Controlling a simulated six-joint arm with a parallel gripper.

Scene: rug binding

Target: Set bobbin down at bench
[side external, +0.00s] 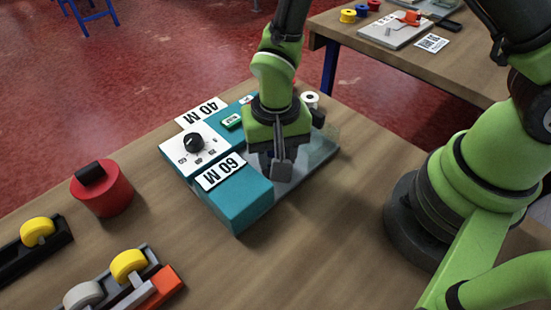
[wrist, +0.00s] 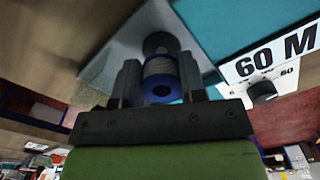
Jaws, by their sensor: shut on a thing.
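My gripper (side external: 283,168) is over the teal winding machine (side external: 240,205), above its pale base plate at the right end. In the wrist view my gripper (wrist: 158,72) has its two fingers on either side of a bobbin (wrist: 160,88) with a blue flange and grey winding, and it is shut on it. A dark round part, perhaps the machine's spindle, shows just beyond the bobbin; I cannot tell whether they touch. The wooden bench (side external: 205,265) lies under the machine.
A red cylinder (side external: 103,192) with a black top stands at the left. Tape dispensers with yellow rolls (side external: 128,265) sit at the front left. A white spool (side external: 310,99) is behind my gripper. Bare bench lies in front of the machine. A second bench (side external: 400,68) stands behind.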

